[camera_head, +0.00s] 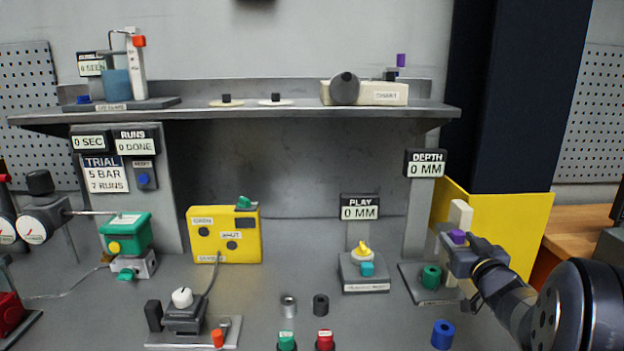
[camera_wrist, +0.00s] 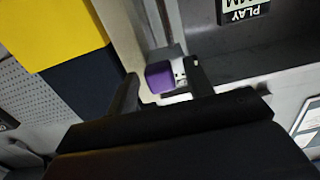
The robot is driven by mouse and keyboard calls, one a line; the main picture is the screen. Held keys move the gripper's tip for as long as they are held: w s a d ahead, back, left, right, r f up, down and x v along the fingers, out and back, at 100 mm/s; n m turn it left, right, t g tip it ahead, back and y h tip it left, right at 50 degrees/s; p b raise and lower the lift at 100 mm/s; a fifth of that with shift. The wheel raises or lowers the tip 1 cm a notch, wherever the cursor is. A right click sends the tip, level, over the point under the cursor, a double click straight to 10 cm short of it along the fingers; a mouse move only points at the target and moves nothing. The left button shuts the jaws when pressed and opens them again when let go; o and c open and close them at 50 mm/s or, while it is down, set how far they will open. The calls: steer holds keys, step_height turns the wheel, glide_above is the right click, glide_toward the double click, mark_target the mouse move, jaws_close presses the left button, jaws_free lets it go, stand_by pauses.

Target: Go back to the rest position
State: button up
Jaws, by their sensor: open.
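My gripper (camera_head: 458,252) is at the right of the bench, on my arm that reaches in from the lower right. It is beside a pale upright post (camera_head: 460,214) with a purple knob (camera_head: 457,237). In the wrist view, my gripper (camera_wrist: 162,80) has its two dark fingers apart. The purple knob (camera_wrist: 160,77) shows between or just beyond the fingertips; I cannot tell whether they touch it. My gripper and arm partly hide the post's lower part.
A green cylinder (camera_head: 431,277) on a dark plate stands just left of my gripper. A blue ring (camera_head: 442,334) lies in front. The DEPTH display (camera_head: 425,163) and shelf (camera_head: 290,110) are above left. A yellow and dark column (camera_head: 510,225) stands behind right.

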steer(key=shift+f, duration=0.45)
